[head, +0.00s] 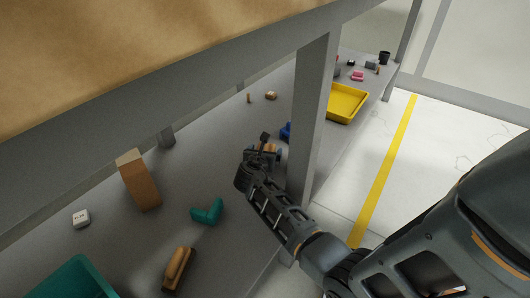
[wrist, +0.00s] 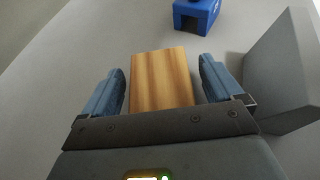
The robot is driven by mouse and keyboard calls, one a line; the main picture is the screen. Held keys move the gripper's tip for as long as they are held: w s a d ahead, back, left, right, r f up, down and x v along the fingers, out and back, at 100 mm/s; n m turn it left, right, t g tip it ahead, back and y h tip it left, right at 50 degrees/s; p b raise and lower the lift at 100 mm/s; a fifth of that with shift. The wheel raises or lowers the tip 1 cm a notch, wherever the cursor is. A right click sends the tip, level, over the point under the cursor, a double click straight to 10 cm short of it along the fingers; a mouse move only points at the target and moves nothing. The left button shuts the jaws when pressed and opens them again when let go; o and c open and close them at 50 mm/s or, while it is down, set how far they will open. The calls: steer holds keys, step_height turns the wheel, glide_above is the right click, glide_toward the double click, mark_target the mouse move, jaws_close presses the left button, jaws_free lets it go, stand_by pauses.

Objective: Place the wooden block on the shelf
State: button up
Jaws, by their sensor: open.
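A wooden block (wrist: 162,82) with striped light-brown grain lies on the grey lower shelf (head: 220,140). In the wrist view it sits between the two blue-grey fingers of my gripper (wrist: 162,76). The fingers are open, with a narrow gap on each side of the block. The block's near end is hidden by the gripper body. In the head view my gripper (head: 264,150) reaches in past the shelf post, and a small part of the block (head: 268,148) shows at the fingers.
A grey post (head: 313,110) stands close to the right of my arm. A blue object (wrist: 196,14) is beyond the block. A yellow tray (head: 346,103), a taller brown block (head: 140,182), a teal piece (head: 208,213) and a brush (head: 178,268) are on the shelf. The tabletop (head: 130,50) hangs above.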

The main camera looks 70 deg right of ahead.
steer(key=shift+a+r, duration=0.2)
steer(key=shift+r, duration=0.1)
steer(key=p+v, duration=0.5)
steer(key=v, duration=0.5)
steer(key=shift+a+r+p, duration=0.1)
steer(key=shift+a+p, duration=0.1)
steer(key=shift+p, duration=0.2)
steer(key=shift+s+a+r, duration=0.1)
steer(key=shift+s+a, duration=0.1)
steer(key=shift+a, duration=0.35)
